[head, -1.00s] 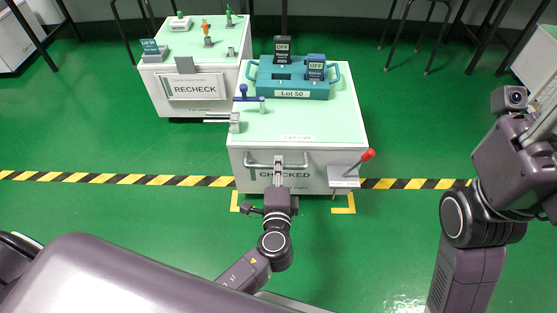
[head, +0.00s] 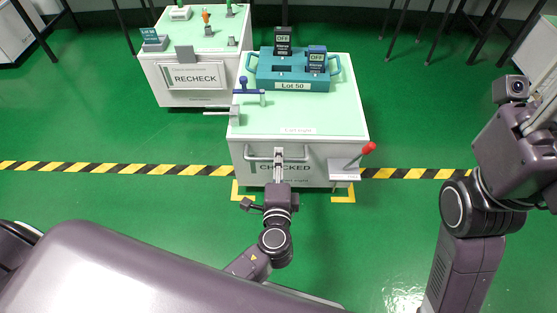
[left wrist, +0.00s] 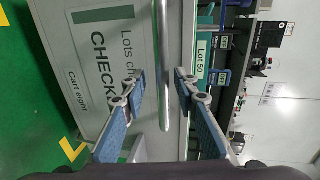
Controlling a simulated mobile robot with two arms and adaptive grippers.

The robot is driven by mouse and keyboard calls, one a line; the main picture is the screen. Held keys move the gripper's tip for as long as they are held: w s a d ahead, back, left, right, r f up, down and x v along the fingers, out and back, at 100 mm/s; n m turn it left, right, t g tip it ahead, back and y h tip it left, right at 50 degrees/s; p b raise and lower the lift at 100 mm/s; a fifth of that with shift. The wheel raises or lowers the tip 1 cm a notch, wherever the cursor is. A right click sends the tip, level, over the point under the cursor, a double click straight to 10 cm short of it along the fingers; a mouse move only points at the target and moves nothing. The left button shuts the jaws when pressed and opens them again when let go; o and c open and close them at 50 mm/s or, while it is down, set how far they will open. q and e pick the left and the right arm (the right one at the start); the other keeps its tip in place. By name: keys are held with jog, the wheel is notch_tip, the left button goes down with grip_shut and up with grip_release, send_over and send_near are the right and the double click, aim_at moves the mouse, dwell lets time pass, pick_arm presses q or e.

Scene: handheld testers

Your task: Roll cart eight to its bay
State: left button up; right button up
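Cart eight (head: 300,150) is a white cart with a pale green top and a CHECKED panel on its front. A grey handle bar (head: 262,158) runs across its front; it shows in the left wrist view (left wrist: 163,60). A lever with a red knob (head: 369,147) stands on a bracket at its right front. Yellow corner marks (head: 343,197) lie on the floor at its front corners. My left gripper (head: 279,170) is at the handle, its blue-padded fingers (left wrist: 160,95) apart on either side of the bar. My right gripper (head: 543,108) is partly cut off at the right edge.
A teal Lot 50 carrier (head: 292,85) with two dark testers is on the cart. A RECHECK cart (head: 195,80) stands behind left. Striped tape (head: 110,168) crosses the floor. Dark stool legs (head: 400,30) are behind right. The near green floor is clear.

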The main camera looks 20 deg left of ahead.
pick_arm(q)
jog(key=v, duration=1.2)
dwell(0.4)
